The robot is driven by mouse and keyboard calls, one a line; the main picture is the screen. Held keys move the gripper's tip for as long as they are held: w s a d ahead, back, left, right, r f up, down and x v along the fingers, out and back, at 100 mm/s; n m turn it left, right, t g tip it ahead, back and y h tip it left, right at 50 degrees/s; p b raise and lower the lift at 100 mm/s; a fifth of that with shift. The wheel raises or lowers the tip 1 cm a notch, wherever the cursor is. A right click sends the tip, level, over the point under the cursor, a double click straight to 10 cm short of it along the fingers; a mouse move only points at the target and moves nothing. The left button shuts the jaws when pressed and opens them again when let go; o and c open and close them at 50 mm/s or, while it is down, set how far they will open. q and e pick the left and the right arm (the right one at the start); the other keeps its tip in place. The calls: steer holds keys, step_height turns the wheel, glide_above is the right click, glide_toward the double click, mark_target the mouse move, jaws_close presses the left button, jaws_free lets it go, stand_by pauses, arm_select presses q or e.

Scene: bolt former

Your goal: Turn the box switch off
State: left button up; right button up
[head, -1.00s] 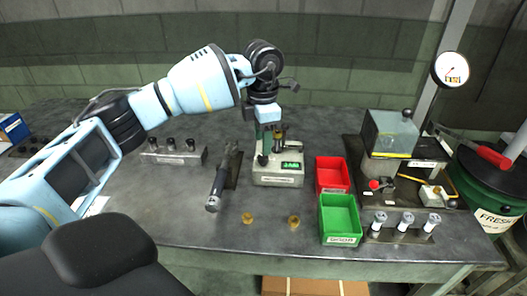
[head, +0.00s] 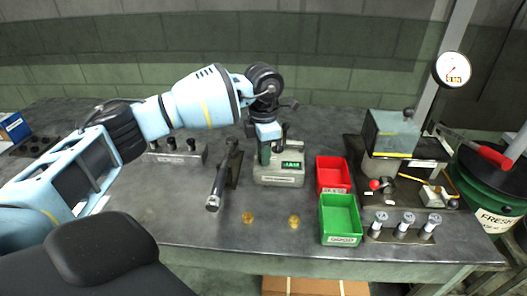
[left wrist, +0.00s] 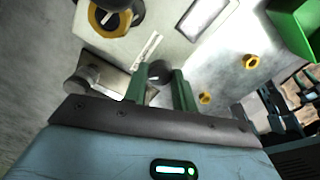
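The grey switch box (head: 278,180) with a lit green display (head: 292,165) stands on the bench in the head view. Its pale top (left wrist: 180,25) fills the upper middle of the left wrist view. A black rotary switch (left wrist: 110,18) with a yellow ring and white mark shows at the top left there. My left gripper (head: 264,156) is just above the box's left side, pointing down. In the left wrist view its two green fingers (left wrist: 158,90) stand apart, below the rotary switch. A dark round end shows in the gap. My right gripper is out of view.
A black-handled tool (head: 217,190) lies left of the box. Two small brass parts (head: 294,221) lie in front. Red (head: 333,187) and green (head: 340,238) bins stand right of it, then a machine (head: 392,135) and dials. A block with black knobs (head: 178,157) is behind left.

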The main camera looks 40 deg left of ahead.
arm_select(q)
steer(key=shift+c, duration=0.7)
steer(key=shift+m, duration=0.4)
steer(key=m, duration=0.2)
steer(key=shift+r+m+p, duration=0.1)
steer(key=shift+m+p, duration=0.3)
steer(key=m, duration=0.5)
steer(key=o, duration=1)
